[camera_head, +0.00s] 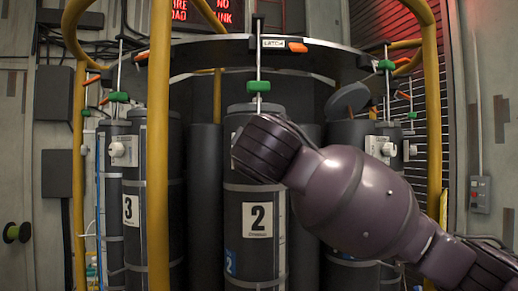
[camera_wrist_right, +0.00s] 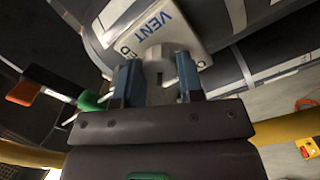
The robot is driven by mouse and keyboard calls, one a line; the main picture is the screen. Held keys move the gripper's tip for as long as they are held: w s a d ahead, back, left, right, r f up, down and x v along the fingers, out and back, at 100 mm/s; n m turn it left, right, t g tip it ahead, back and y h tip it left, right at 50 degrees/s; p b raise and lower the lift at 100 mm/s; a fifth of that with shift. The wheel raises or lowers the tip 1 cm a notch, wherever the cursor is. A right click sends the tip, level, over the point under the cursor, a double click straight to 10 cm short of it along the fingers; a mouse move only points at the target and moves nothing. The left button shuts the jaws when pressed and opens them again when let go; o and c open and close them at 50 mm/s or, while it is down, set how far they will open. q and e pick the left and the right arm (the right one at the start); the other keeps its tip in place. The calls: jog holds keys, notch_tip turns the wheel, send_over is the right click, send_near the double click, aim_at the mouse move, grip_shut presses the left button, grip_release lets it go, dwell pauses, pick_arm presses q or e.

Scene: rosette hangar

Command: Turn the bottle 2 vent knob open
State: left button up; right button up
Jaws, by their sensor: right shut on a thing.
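Bottle 2 (camera_head: 233,207) is a dark upright cylinder with a white "2" label in the middle of the head view. Its vent plate (camera_wrist_right: 178,22), a white block lettered VENT, shows in the right wrist view. The pale grey vent knob (camera_wrist_right: 158,78) with a dark slot stands out from that plate. My right gripper (camera_wrist_right: 158,70) has its two blue fingers on either side of the knob and is shut on it. In the head view my right arm reaches in from the right and covers the knob. My left gripper is in neither view.
Bottle 3 (camera_head: 131,240) stands to the left with its own white vent block (camera_head: 123,151). Yellow posts (camera_head: 158,150) rise on both sides. A green-handled rod (camera_head: 258,86) and an orange LATCH tab (camera_head: 297,47) are above bottle 2. Another bottle is partly hidden behind my arm.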

jog(key=n+p, duration=0.1)
jog(key=n, duration=0.6)
jog(key=shift+n, duration=0.7)
jog(key=o, duration=0.9)
jog(key=shift+s+d+b, duration=0.15)
jog(key=shift+s+b, duration=0.55)
jog(key=shift+s, duration=2.05)
jog(key=shift+s+d+b, duration=0.1)
jog(key=shift+s+b, duration=0.55)
jog(key=shift+s, duration=2.05)
